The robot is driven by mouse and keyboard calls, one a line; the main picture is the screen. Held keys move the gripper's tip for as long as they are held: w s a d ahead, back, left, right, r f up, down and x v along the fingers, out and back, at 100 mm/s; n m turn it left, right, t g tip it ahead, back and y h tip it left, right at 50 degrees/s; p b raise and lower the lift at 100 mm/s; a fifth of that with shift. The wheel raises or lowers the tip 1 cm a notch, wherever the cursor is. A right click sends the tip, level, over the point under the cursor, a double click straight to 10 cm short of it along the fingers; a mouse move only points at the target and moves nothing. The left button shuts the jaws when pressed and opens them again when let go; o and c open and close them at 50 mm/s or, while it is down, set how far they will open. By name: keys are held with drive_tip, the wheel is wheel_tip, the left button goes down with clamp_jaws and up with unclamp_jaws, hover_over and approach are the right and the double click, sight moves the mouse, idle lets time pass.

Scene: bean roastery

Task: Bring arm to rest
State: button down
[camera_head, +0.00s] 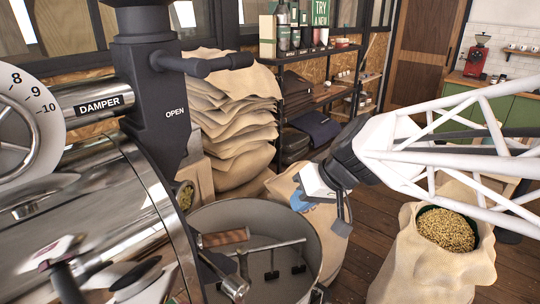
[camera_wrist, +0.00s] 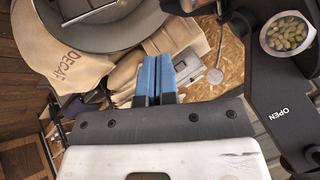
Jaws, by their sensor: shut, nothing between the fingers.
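My gripper (camera_head: 302,201) is at the end of my white lattice arm, which reaches in from the right in the head view. It hangs in the air by the right rim of the roaster's round cooling tray (camera_head: 210,215), in front of a sack. In the wrist view the two blue fingers of my gripper (camera_wrist: 156,66) lie side by side, shut with nothing between them. The cooling tray (camera_wrist: 152,22) also shows at the top of the wrist view.
The chrome roaster (camera_head: 100,215) with its black hopper column (camera_head: 150,90) fills the left. A sack of beans (camera_head: 425,262) stands below my arm at right. Stacked sacks (camera_head: 235,120) and a dark shelf (camera_head: 295,90) stand behind. Wooden floor (camera_head: 365,262) shows between tray and bean sack.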

drive_tip(key=shift+s, duration=0.1)
drive_tip(key=s+d+f+m+h, duration=0.3)
drive_tip(key=s+d+h, duration=0.3)
drive_tip(key=s, duration=0.8)
drive_tip(key=shift+d+m+g+h, duration=0.4)
drive_tip(key=shift+d, duration=1.1)
